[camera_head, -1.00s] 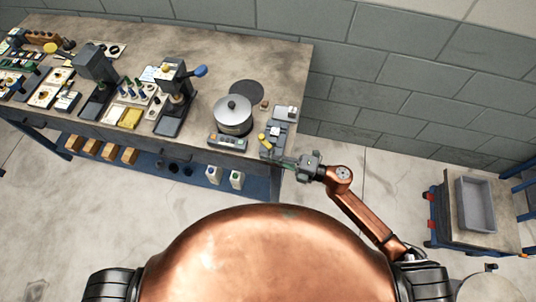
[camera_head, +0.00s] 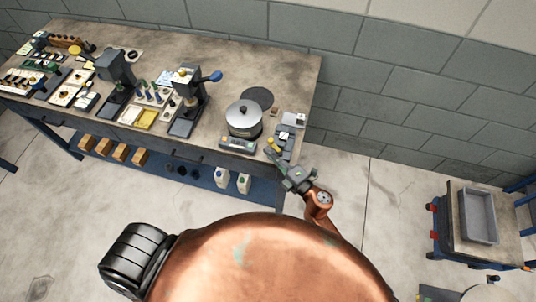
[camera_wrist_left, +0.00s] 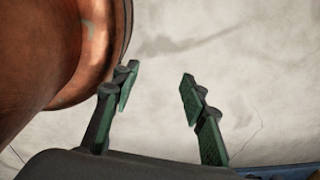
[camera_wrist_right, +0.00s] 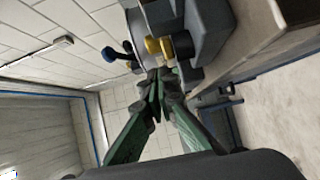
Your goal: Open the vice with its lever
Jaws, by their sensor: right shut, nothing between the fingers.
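The grey vice (camera_head: 286,143) sits at the right front corner of the workbench. Its yellow-ended lever (camera_head: 273,145) is on the side toward me. My right gripper (camera_head: 273,156) is just in front of the lever, pointing at it. In the right wrist view, the yellow lever (camera_wrist_right: 157,46) stands just beyond the closed fingertips (camera_wrist_right: 164,74), with the grey vice body (camera_wrist_right: 208,28) behind. The fingers hold nothing; I cannot tell whether they touch the lever. My left gripper (camera_wrist_left: 157,88) is open and empty over bare floor in its wrist view, and out of the head view.
A lidded pot (camera_head: 243,120) stands left of the vice on the workbench (camera_head: 215,55). Two presses stand farther left, one with a blue-knobbed handle (camera_head: 212,77). A cart with a grey tray (camera_head: 478,216) is at the right. The floor between is clear.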

